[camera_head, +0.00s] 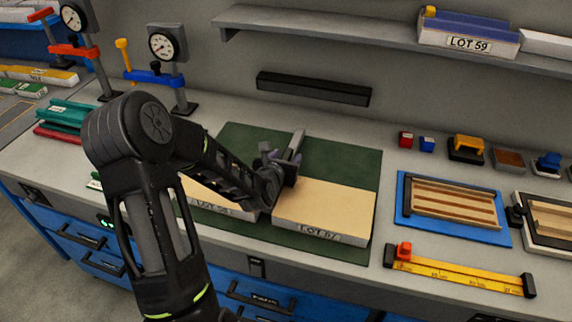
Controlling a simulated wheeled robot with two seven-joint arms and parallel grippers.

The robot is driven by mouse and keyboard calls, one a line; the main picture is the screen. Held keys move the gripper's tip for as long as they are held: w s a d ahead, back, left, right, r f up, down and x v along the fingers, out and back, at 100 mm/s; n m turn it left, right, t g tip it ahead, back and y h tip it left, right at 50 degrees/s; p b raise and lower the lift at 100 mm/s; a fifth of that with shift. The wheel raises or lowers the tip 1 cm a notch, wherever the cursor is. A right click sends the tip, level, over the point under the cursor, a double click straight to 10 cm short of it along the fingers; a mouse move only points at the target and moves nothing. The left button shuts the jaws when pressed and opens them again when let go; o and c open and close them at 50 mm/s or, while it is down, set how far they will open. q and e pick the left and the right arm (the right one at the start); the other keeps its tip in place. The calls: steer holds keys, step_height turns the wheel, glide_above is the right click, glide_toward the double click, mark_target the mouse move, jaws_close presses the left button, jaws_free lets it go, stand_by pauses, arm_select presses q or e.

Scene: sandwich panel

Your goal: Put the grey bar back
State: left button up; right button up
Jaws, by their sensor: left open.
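A narrow grey bar (297,144) shows just behind my left gripper, over the green mat (345,160). Its near end is hidden by the gripper. My left gripper (281,160) is open, with its fingers close around or beside the bar; I cannot tell whether they touch it. Below it are a tan-topped block labelled LOT 67 (325,208) and, to its left, another block (215,200) partly covered by my arm. My right gripper is out of the picture.
A black strip (313,88) is on the back wall. Dial gauges on stands (167,45) are at the back left. A blue tray (405,215) with slats, a yellow ruler (460,272) and small coloured blocks are on the right. A shelf (370,36) hangs above.

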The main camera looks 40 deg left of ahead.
arm_select(q)
steer(key=shift+c, duration=0.3)
jaws_close()
stand_by(0.4)
stand_by(0.7)
steer(key=shift+w+r, duration=0.1)
steer(key=shift+r, duration=0.05)
